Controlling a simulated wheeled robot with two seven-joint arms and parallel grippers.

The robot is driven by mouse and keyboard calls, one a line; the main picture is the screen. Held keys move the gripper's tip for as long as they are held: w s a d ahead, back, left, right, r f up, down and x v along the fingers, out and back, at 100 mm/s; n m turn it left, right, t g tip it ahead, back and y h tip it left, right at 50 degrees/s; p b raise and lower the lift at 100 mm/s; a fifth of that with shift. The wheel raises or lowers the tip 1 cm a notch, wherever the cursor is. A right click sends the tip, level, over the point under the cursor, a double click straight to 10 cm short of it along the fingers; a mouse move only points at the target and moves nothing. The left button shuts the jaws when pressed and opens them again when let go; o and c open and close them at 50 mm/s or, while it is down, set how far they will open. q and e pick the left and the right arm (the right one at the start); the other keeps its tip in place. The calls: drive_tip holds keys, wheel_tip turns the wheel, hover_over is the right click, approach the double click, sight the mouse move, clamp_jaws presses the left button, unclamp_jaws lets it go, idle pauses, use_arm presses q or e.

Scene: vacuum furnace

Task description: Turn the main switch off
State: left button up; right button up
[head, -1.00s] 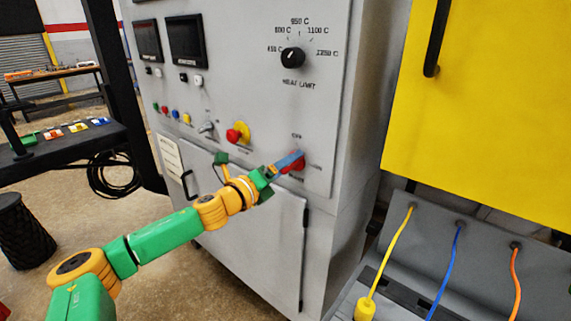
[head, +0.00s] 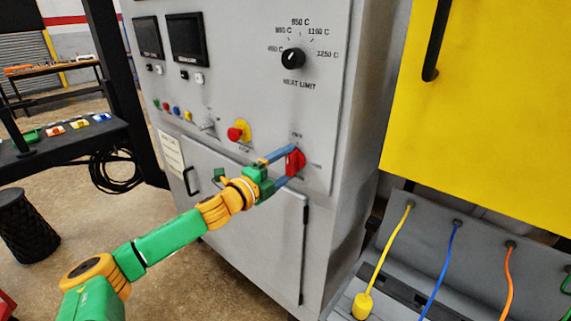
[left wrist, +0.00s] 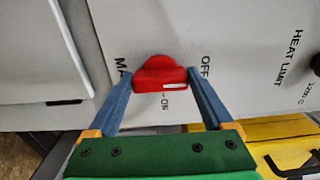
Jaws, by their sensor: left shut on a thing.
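The main switch (head: 295,161) is a red rotary handle on the grey furnace front. It also shows in the left wrist view (left wrist: 160,78). My left gripper (head: 284,166) has its two blue fingers on either end of the handle, one above and one below in the head view. It is shut on the handle. The handle stands about upright in the head view, toward the upper label. In the left wrist view its white mark lies on the right end, on the side of the OFF label; the ON label is below. My right gripper is not in view.
A red button on a yellow base (head: 239,131) sits left of the switch. The black heat limit dial (head: 293,59) is above it. A yellow panel (head: 480,110) with a black handle stands at the right, above several coloured cables.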

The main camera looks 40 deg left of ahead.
sight(286, 166)
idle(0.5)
use_arm(q)
drive_tip(key=o, duration=1.1)
drive_tip(key=shift+a, duration=0.1)
drive_tip(key=shift+o, duration=0.2)
drive_tip(key=shift+s+a+f+b, duration=0.1)
drive_tip(key=shift+s+b, duration=0.6)
drive_tip(key=shift+s, duration=0.5)
drive_tip(key=shift+s+a+f+b, duration=0.1)
drive_tip(key=shift+s+b, duration=0.55)
drive_tip(key=shift+s, duration=0.5)
drive_tip(key=shift+s+a+r+p, duration=0.15)
drive_tip(key=shift+s+p, duration=0.15)
drive_tip(key=shift+s, duration=0.35)
drive_tip(key=shift+s+d+r+p, duration=0.1)
drive_tip(key=shift+s+p, duration=0.2)
drive_tip(key=shift+s, duration=0.3)
